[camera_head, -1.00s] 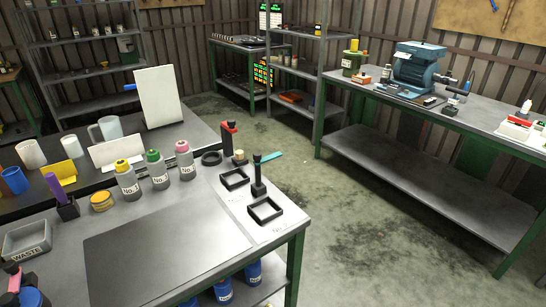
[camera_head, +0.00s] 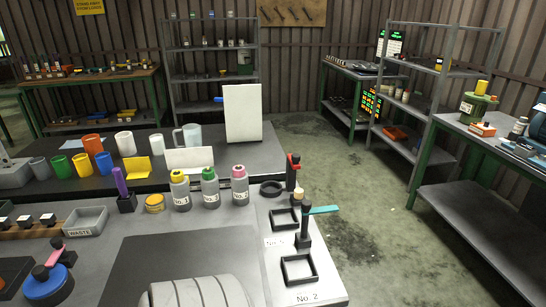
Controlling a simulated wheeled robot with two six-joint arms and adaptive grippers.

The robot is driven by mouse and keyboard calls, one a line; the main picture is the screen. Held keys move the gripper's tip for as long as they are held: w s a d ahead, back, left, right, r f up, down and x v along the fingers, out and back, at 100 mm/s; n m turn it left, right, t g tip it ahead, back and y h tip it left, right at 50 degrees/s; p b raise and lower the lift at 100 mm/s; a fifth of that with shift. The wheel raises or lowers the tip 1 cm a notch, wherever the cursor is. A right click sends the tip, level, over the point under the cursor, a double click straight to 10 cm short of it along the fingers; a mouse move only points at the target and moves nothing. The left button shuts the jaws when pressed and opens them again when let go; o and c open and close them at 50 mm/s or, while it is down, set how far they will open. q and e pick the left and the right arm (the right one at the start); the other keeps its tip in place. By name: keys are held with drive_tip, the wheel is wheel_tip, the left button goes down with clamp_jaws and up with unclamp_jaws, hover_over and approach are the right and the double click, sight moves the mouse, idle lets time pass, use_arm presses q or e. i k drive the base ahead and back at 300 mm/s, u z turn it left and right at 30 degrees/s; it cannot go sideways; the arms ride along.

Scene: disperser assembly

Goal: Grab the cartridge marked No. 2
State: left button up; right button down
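Three grey cartridges stand upright in a row on the near bench: one with a yellow cap (camera_head: 181,191), one with a green cap (camera_head: 210,189) and one with a pink cap (camera_head: 240,187). Each has a white label beginning "No.", but the digits are too small to tell surely, so I cannot tell which is No. 2. A black square frame (camera_head: 285,271) lies at the bench's right side, by a printed "No. 2". Another black square frame (camera_head: 273,220) lies behind it.
A black stand with a teal lever (camera_head: 304,228) rises between the frames. A white card (camera_head: 189,160) stands behind. The dark mat (camera_head: 180,250) has clear space.

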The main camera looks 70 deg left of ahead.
sight(241, 196)
drive_tip(key=i, duration=2.6)
drive_tip(key=u, duration=3.75)
drive_tip(key=i, duration=0.45)
